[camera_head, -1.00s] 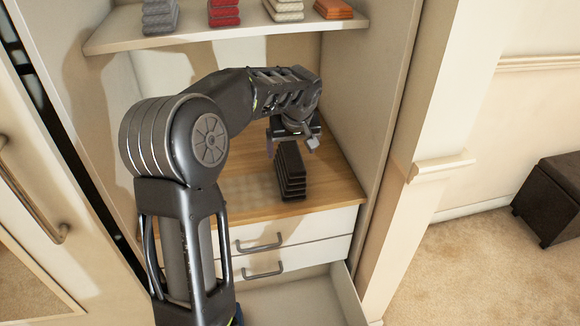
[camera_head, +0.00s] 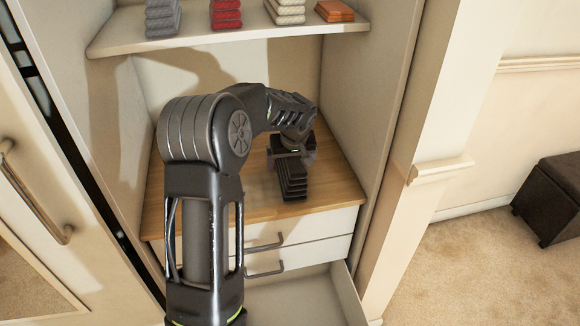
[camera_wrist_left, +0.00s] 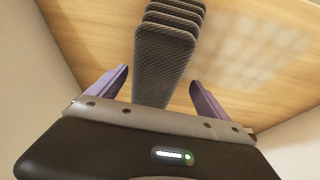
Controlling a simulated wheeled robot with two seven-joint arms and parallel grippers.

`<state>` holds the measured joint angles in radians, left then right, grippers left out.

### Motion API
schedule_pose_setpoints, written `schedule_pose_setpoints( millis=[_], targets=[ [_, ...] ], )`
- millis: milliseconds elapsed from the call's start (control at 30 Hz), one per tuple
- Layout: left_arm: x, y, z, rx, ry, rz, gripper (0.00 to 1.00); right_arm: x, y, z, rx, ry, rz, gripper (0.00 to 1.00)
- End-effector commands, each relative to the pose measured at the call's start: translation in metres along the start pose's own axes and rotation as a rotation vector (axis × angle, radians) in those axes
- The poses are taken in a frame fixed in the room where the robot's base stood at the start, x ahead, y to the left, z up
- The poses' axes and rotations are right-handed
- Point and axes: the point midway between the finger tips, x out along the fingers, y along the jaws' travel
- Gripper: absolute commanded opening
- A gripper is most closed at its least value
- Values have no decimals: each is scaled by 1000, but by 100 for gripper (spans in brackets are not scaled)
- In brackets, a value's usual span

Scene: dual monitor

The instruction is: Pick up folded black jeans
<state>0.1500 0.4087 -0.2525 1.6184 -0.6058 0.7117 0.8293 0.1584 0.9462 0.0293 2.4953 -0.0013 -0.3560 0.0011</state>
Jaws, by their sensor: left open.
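The folded black jeans (camera_head: 292,181) are a dark stack of several layers on the wooden surface inside the wardrobe. In the left wrist view the stack (camera_wrist_left: 163,62) runs away from the gripper, with its near end between the two fingers. My left gripper (camera_head: 291,158) is at the far end of the stack in the head view, partly hidden by its own wrist. In the left wrist view its purple fingers (camera_wrist_left: 160,88) are spread open, one on each side of the stack, with gaps showing. My right gripper is not in view.
The wooden surface (camera_head: 237,206) has bare room around the stack. A shelf (camera_head: 230,37) above holds grey, red, beige and orange folded stacks. Wardrobe side walls flank the space. An open drawer (camera_head: 300,300) sticks out below. A brown ottoman (camera_head: 552,200) stands at right.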

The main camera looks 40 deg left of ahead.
Motion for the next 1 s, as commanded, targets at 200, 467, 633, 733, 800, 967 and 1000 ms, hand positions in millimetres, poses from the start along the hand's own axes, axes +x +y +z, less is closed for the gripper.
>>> schedule_pose_setpoints(
  millis=[200,467,633,733,800,967,1000],
  targets=[
    [1,0,0,0,1,0,89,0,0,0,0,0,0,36],
    [0,0,0,0,1,0,89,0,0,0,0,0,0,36],
    [0,0,0,0,1,0,84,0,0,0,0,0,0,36],
    [0,0,0,0,1,0,76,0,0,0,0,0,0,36],
    [0,0,0,0,1,0,70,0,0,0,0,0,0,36],
    [0,0,0,0,1,0,57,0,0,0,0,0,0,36],
    [0,0,0,0,1,0,54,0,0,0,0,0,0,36]
  ],
)
